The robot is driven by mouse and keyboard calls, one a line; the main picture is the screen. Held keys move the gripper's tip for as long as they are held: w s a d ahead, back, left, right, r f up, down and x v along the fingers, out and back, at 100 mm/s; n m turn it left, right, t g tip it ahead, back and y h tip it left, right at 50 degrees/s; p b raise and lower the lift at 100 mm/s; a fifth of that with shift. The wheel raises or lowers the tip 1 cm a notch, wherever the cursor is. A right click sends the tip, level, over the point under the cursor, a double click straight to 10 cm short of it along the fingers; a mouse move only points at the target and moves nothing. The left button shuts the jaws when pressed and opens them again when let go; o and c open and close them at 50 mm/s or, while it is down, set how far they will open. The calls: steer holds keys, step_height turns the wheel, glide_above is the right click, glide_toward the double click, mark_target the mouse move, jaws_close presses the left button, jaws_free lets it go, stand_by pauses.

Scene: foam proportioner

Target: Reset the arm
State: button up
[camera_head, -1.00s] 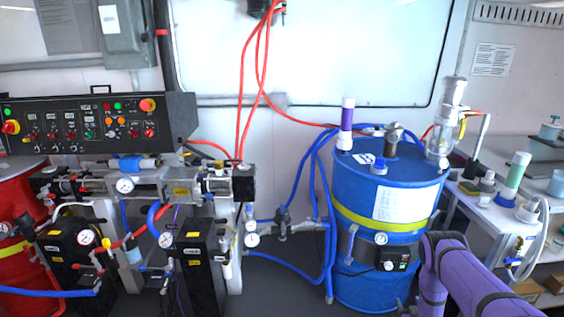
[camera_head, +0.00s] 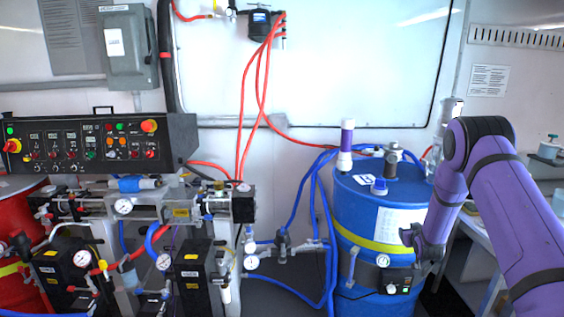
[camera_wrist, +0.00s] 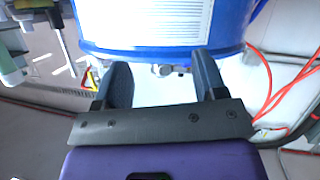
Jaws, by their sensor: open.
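My purple arm reaches in from the right in the head view. My gripper (camera_head: 412,236) is a dark shape in front of the right side of the blue drum (camera_head: 368,228). In the wrist view my gripper (camera_wrist: 160,84) has its two dark fingers apart with nothing between them. The drum's blue edge (camera_wrist: 150,52) and its white label show beyond the fingertips there. I cannot tell the exact gap between gripper and drum.
A black control panel (camera_head: 88,138) and pump unit (camera_head: 150,205) stand at the left, beside a red drum (camera_head: 18,215). A white bench (camera_head: 478,228) stands behind my arm.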

steer(key=s+a+r+g, duration=0.1)
steer(key=s+a+r, duration=0.1)
steer(key=r, duration=0.8)
steer(key=s+a+r+g, duration=0.1)
steer(key=s+a+r, duration=0.2)
steer(key=r, duration=0.6)
steer(key=s+a+r+g+y, duration=0.1)
steer(key=s+a+r, duration=0.1)
steer(key=s+r, duration=0.45)
steer(key=s+a+r+g, duration=0.1)
steer(key=s+a+r, duration=0.2)
steer(key=s+r, duration=0.3)
steer(key=s+a+r+g+y, duration=0.15)
steer(key=s+r, duration=0.25)
steer(key=s, duration=0.4)
steer(key=s+a+r+h, duration=0.1)
steer(key=s+a+r, duration=0.2)
steer(key=s+r, duration=0.35)
steer(key=s+a+f+g, duration=0.1)
steer(key=s, duration=1)
steer(key=s+a+f+g+y, duration=0.1)
steer(key=s+a+g, duration=0.1)
steer(key=s, duration=0.9)
steer(key=shift+f, duration=0.1)
